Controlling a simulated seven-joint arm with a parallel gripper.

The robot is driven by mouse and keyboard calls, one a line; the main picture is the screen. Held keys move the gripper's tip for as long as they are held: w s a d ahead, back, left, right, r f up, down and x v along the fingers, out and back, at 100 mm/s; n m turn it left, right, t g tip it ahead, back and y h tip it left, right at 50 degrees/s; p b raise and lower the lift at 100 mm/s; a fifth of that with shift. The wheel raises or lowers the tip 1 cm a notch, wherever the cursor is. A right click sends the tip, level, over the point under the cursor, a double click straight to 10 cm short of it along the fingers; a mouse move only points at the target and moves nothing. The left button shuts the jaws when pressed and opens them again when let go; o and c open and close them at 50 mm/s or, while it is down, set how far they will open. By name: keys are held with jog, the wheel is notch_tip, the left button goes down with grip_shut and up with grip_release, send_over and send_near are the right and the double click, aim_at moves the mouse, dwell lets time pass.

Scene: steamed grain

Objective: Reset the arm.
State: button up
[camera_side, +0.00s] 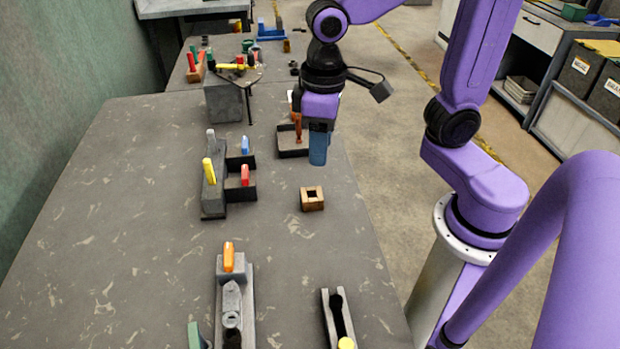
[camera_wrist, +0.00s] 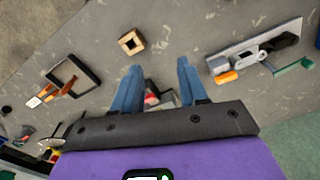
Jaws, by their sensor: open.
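My gripper (camera_side: 318,160) hangs from my purple arm above the right side of the grey table, pointing down. In the wrist view its two blue fingers (camera_wrist: 159,66) are spread apart with nothing held between them. A small brown square block with a hole (camera_side: 312,199) lies on the table below and nearer the camera than the gripper. It also shows in the wrist view (camera_wrist: 131,41), ahead of the fingers and apart from them. A red piece shows between the fingers farther down, partly hidden by the gripper body.
A grey stand (camera_side: 213,190) with a yellow-handled piece and dark bins holding blue and red pieces is to the left. A grey fixture with an orange piece (camera_side: 228,257) is in front. The table's left part is clear.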

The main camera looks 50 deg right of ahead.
jog(key=s+d+f+n, duration=0.1)
jog(key=s+d+n, duration=0.1)
jog(key=s, duration=0.3)
jog(key=s+d+f+n, duration=0.1)
jog(key=s+d+n, duration=0.2)
jog(key=s+n, duration=0.2)
jog(key=shift+s+d+f, duration=0.2)
jog(key=shift+s+f, duration=0.15)
jog(key=shift+s, duration=0.4)
